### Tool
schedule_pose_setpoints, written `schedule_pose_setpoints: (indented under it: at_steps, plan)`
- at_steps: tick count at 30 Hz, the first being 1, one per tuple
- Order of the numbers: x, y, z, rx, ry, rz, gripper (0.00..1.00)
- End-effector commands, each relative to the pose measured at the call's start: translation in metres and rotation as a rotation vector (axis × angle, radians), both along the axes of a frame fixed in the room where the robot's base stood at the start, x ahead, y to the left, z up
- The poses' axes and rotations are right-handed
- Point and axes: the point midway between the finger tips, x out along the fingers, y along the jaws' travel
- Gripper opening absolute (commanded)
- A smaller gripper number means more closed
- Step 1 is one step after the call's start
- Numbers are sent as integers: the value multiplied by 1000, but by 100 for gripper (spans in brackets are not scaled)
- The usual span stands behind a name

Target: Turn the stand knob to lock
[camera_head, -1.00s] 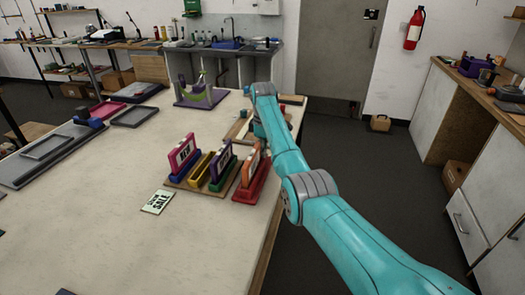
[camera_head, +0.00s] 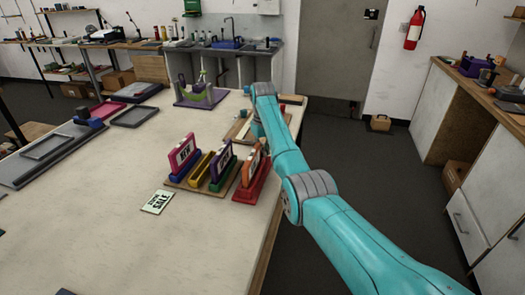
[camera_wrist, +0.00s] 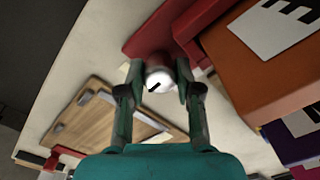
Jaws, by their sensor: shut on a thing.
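The stand knob (camera_wrist: 157,80) is a pale round knob with a short slanted black mark, at the end of the red stand (camera_wrist: 150,38) in the wrist view. My gripper (camera_wrist: 160,73) is shut on the knob, one finger on each side. The orange block (camera_wrist: 260,70) with a white label sits upright in the red stand, which also shows in the head view (camera_head: 245,193). In the head view my arm hides the knob and the fingers.
A pink block (camera_head: 181,157) and a purple block (camera_head: 222,167) stand in neighbouring holders, with a yellow holder (camera_head: 201,170) between. A printed card (camera_head: 157,202) lies in front. A wooden board (camera_wrist: 92,122) lies near my gripper.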

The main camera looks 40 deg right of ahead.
Motion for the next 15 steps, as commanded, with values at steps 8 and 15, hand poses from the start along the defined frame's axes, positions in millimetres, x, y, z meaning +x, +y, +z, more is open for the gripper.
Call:
schedule_pose_setpoints:
  at_steps: [8, 15]
  plan:
    - [0, 0, 0, 0, -1, -67, 0]
    - [0, 0, 0, 0, -1, -76, 0]
